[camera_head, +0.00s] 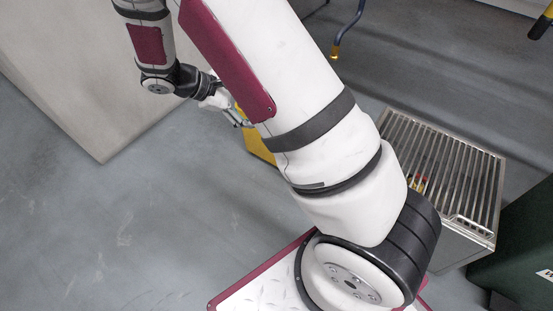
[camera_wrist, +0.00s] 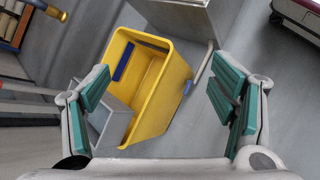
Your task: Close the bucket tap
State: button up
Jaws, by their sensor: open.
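The yellow bucket (camera_wrist: 172,88) stands on the floor ahead of my gripper in the wrist view, open side towards the camera. Its yellow side (camera_head: 257,146) shows partly behind my arm in the head view. A small blue part (camera_wrist: 187,87) is at its right edge; I cannot tell if this is the tap's handle. No tap is clearly made out. My gripper (camera_wrist: 158,88) is open and empty, its teal-padded fingers left and right of the bucket in the picture. I cannot tell its distance from the bucket. In the head view my gripper (camera_head: 235,113) is small and partly hidden.
A light bent bar (camera_wrist: 201,66) is right of the bucket, below a grey panel (camera_wrist: 180,15). A grey box (camera_wrist: 108,122) overlaps the bucket's lower left. A slatted metal unit (camera_head: 450,170) stands right of my arm. A large beige block (camera_head: 85,75) is at left; grey floor is clear below it.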

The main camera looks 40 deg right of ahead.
jog(key=w+f+n+t+h, duration=0.2)
jog(key=f+n, duration=0.2)
jog(key=f, duration=0.8)
jog(key=w+f+n+t+h, duration=0.1)
jog(key=w+f+n+t, duration=0.2)
jog(key=f, duration=0.9)
jog(key=s+d+f+n+t, duration=0.1)
jog(key=s+f+n, duration=0.25)
jog(key=f, duration=0.55)
jog(key=s+d+f+n+t, duration=0.15)
jog(key=f+n, duration=0.35)
jog(key=f, duration=0.5)
jog(key=s+b+x, duration=0.1)
jog(key=b+x, duration=0.4)
jog(key=x, duration=0.8)
jog(key=shift+d+f+y, duration=0.3)
jog(key=shift+d+f, duration=0.1)
jog(key=shift+d, duration=0.05)
jog(key=shift+m, duration=0.25)
jog(key=shift+c, duration=0.5)
jog(key=c, duration=1.1)
jog(key=shift+o, duration=0.2)
jog(key=shift+w+g, duration=0.1)
jog(key=shift+g, duration=0.15)
